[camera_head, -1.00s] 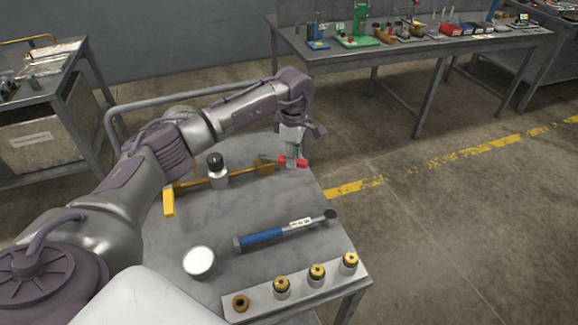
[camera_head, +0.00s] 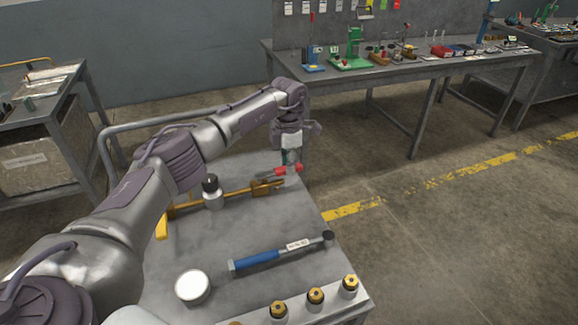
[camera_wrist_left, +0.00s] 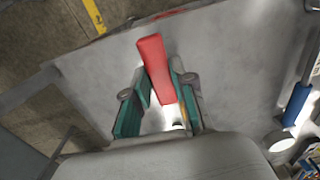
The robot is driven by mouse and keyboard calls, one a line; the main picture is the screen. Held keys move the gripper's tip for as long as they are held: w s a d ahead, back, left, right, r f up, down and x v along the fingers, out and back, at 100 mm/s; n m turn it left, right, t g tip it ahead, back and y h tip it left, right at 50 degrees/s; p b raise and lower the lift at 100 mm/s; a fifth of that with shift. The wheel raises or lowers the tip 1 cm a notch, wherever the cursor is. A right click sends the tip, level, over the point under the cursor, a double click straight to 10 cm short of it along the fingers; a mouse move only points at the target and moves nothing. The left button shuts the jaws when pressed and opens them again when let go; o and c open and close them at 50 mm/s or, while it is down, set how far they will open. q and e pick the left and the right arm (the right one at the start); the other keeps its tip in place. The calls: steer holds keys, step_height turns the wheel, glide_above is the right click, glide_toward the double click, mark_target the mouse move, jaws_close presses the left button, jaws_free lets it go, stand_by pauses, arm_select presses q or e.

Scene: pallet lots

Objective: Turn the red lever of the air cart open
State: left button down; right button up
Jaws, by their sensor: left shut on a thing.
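The red lever (camera_head: 294,169) is at the far right corner of the grey cart top (camera_head: 262,222), past the end of a brass-coloured pipe (camera_head: 238,192). My left gripper (camera_head: 291,166) comes down over the lever from above and is shut on it; red shows on both sides of the fingers. In the left wrist view, the red lever (camera_wrist_left: 152,60) runs between the teal finger pads and sticks out beyond the fingertips. The lever's pivot is hidden by the gripper. My right gripper is not in view.
A grey bottle with black cap (camera_head: 212,192) stands by the pipe. A blue-handled tool (camera_head: 265,258), a round white-topped container (camera_head: 193,286) and a block with several brass fittings (camera_head: 316,298) occupy the near side. A workbench (camera_head: 400,70) stands behind; floor at right is clear.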

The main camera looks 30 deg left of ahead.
arm_select(q)
steer(key=shift+a, duration=0.1)
stand_by(0.3)
steer(key=c, duration=1)
jaws_free()
steer(key=shift+o, duration=0.2)
steer(key=shift+r, duration=0.1)
step_height(320, 180, up, 12)
